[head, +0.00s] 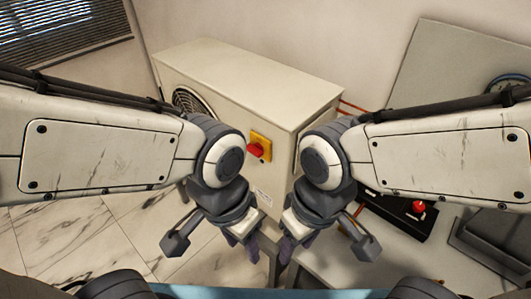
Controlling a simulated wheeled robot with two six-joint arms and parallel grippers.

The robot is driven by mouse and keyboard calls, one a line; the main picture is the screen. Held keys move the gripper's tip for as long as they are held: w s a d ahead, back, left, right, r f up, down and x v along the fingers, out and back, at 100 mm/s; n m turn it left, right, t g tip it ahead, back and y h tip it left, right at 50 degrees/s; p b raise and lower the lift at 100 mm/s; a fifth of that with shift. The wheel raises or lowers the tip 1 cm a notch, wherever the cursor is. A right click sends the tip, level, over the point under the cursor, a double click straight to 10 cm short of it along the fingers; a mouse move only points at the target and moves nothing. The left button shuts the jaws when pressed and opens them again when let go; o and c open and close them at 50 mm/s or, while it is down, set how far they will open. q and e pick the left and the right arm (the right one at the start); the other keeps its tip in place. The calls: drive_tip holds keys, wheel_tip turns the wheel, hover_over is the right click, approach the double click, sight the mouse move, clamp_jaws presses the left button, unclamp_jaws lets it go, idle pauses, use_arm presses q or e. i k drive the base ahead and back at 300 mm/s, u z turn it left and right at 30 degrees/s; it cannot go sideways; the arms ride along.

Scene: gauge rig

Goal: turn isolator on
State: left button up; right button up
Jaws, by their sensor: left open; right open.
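The isolator (259,143) is a red rotary handle on a yellow plate, on the front face of a beige outdoor unit (240,75). The red handle appears to slant; its exact setting is too small to read. My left gripper (243,245) is open and empty, below the isolator and apart from it. My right gripper (289,248) is open and empty, close beside the left one and lower right of the isolator. Both point downward near the picture's bottom middle. My arms cover parts of the unit's sides.
A grey table (345,262) lies at the lower right, with a black box with a red knob (405,212) on it. A grey panel with a round gauge (508,85) stands at right. Marble floor tiles (85,240) are open at left.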

sight(257, 149)
drive_tip(key=z, duration=1.15)
drive_tip(key=k, duration=0.9)
drive_tip(key=u, duration=1.5)
